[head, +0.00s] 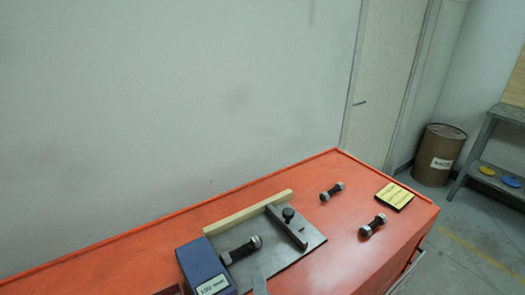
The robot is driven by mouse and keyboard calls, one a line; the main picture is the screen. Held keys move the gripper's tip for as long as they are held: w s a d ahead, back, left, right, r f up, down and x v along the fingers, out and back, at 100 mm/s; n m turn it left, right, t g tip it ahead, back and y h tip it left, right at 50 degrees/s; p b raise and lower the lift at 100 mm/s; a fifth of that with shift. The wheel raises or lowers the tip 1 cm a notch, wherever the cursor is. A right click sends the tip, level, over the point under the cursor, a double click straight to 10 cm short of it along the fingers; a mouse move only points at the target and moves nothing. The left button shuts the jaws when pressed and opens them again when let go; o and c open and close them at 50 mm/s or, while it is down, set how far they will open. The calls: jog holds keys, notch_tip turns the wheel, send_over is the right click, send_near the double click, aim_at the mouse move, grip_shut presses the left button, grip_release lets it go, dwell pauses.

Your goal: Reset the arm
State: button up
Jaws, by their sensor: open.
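My arm and my gripper do not show in the head view. No gate valve can be made out. A bench with an orange-red top (345,262) fills the lower part of the view. On it, a blue box with a white label (200,262) stands at the bottom. A dark threaded bolt with metal nuts (241,250) lies beside the box. A grey metal plate with a bar and a black knob (290,228) lies to its right. A small grey piece (260,285) is cut off at the bottom edge; I cannot tell what it is.
Two more bolts with nuts lie on the bench, one farther back (332,191) and one nearer (373,225). A yellow label block (394,195) is near the right corner. A pale wooden strip (247,212) lies behind the plate. A brown drum (439,155) and grey shelf (500,150) stand beyond.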

jog(key=s+m, duration=0.1)
jog(key=m, duration=0.1)
jog(key=s+d+f+m, duration=0.1)
jog(key=s+m, duration=0.1)
jog(key=s+d+m, duration=0.1)
jog(key=m, duration=0.1)
jog(key=shift+s+d+f+y, duration=0.15)
jog(key=shift+s+d+y, duration=0.05)
jog(key=shift+s+y, duration=0.2)
jog(key=s+d+m+g+h, duration=0.1)
jog(key=s+d+m, duration=0.6)
jog(key=s, duration=0.4)
jog(key=s+d+f+m+g+h, duration=0.1)
jog(key=s+d+m+h, duration=0.1)
jog(key=s+d+m, duration=0.6)
jog(key=s+d, duration=0.2)
jog(key=s, duration=0.2)
jog(key=shift+d+m, duration=0.2)
jog(key=shift+m, duration=0.1)
